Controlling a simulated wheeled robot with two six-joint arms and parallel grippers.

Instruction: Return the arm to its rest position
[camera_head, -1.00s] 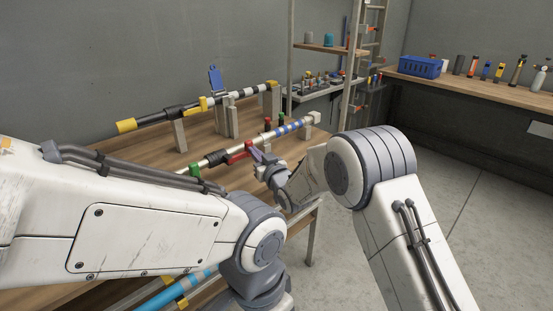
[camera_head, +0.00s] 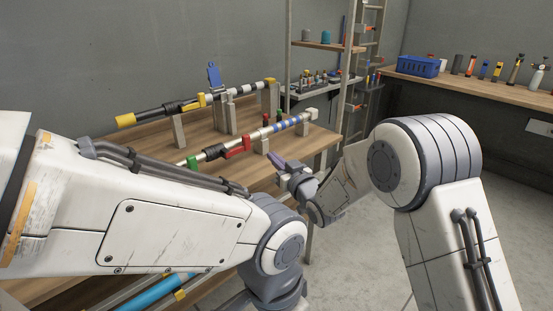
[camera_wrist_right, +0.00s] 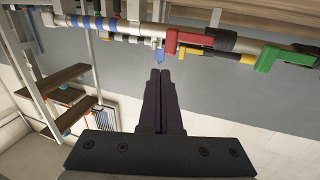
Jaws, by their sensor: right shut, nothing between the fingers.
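My right gripper (camera_head: 279,165) is in the middle of the head view, just off the near edge of the wooden workbench (camera_head: 140,147). In the right wrist view its two dark fingers (camera_wrist_right: 160,80) lie together with nothing between them. Near it on the bench is a pole with blue and white bands (camera_head: 287,125), a red lever (camera_head: 237,147) and a green clip (camera_head: 193,161). The gripper is apart from this pole. My left arm fills the lower left of the head view, but its gripper is not visible.
A metal shelf rack (camera_head: 345,75) stands beyond the bench. A blue basket (camera_head: 418,66) and several bottles stand on another bench at right. Open floor lies between.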

